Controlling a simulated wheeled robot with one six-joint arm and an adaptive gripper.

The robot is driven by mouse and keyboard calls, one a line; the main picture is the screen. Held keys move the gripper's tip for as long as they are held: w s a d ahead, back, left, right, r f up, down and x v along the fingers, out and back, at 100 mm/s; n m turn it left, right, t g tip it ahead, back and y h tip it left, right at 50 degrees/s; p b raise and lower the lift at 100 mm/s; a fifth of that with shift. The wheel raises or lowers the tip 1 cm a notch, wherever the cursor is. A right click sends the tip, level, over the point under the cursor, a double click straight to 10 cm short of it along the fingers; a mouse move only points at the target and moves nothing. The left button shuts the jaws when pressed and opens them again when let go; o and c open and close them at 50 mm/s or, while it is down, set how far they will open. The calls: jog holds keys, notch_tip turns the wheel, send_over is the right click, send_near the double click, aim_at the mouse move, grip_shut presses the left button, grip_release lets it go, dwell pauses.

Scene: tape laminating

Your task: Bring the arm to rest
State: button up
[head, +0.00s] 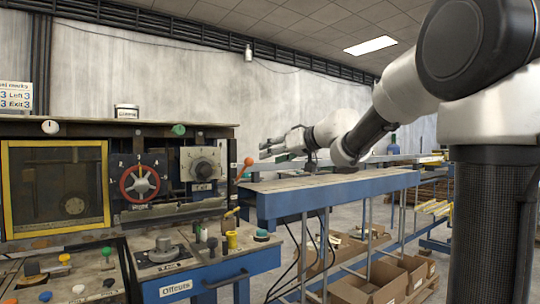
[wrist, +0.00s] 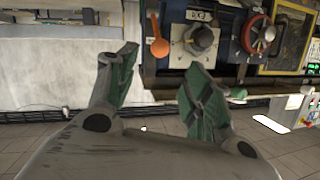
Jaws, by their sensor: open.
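My gripper (head: 268,149) is held out to the left at the end of my arm, above the blue-edged bench. In the wrist view my gripper (wrist: 155,83) has its two green-padded fingers spread apart with nothing between them. The machine panel (head: 112,180) stands to the left of the gripper. An orange-knobbed lever (head: 248,161) is close below and left of the fingertips in the head view; it also shows in the wrist view (wrist: 159,47). I cannot tell whether they touch.
The blue bench (head: 335,190) runs under my arm. The panel carries a red handwheel (head: 139,184), a grey knob (head: 203,170) and a yellow-framed window (head: 55,188). The space above the bench is mostly clear.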

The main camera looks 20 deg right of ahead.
dwell(0.3)
jog(key=s+d+f+m+h, duration=0.1)
jog(key=d+f+h, duration=0.2)
jog(key=d+h, duration=0.35)
jog(key=s+d+f+m+h, duration=0.1)
jog(key=d+f+h, duration=0.25)
jog(key=d, duration=0.65)
jog(key=s+d+f+m+g+h, duration=0.1)
jog(key=s+d+f+g, duration=0.1)
jog(key=s+d+f, duration=0.25)
jog(key=s+a+f+g, duration=0.1)
jog(key=s+f+g, duration=0.3)
jog(key=s, duration=0.5)
jog(key=s+a+f+g, duration=0.1)
jog(key=s+f+g, duration=0.1)
jog(key=s+f, duration=0.6)
jog(key=s+a+y, duration=0.3)
jog(key=s+a, duration=0.6)
jog(key=s, duration=0.3)
jog(key=shift+s+f+g+y, duration=0.3)
jog(key=shift+s+f, duration=0.05)
jog(key=shift+f, duration=0.05)
